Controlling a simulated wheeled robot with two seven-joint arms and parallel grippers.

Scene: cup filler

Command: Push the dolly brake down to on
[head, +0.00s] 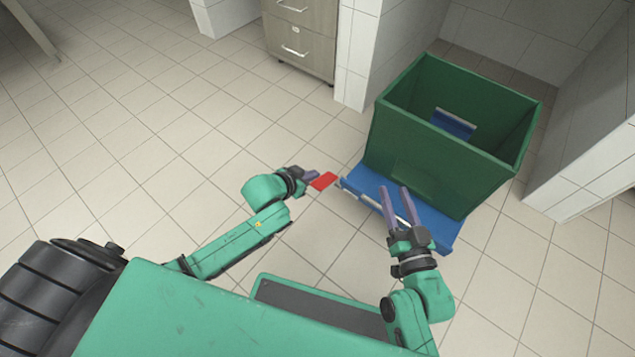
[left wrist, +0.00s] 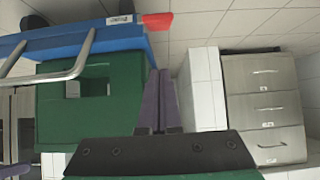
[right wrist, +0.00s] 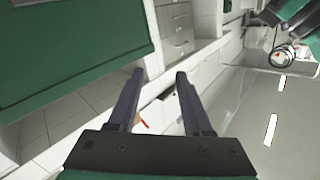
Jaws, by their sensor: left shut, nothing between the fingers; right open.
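The brake is a red pedal (head: 324,181) at the left front corner of the blue dolly (head: 362,190). In the left wrist view the red pedal (left wrist: 158,21) sticks out past the end of the blue dolly (left wrist: 118,40), beside a small white label. My left gripper (head: 317,174) is shut and empty, close beside the pedal in the head view; whether it touches cannot be told. Its fingers (left wrist: 158,75) point toward the pedal side in the left wrist view. My right gripper (head: 394,188) is open and empty, over the dolly's front edge and metal handle bar.
A green bin (head: 400,150) stands on the dolly and holds a blue item (head: 453,124). A drawer cabinet (head: 300,40) and white tiled walls (head: 372,50) stand behind. The tiled floor to the left is clear.

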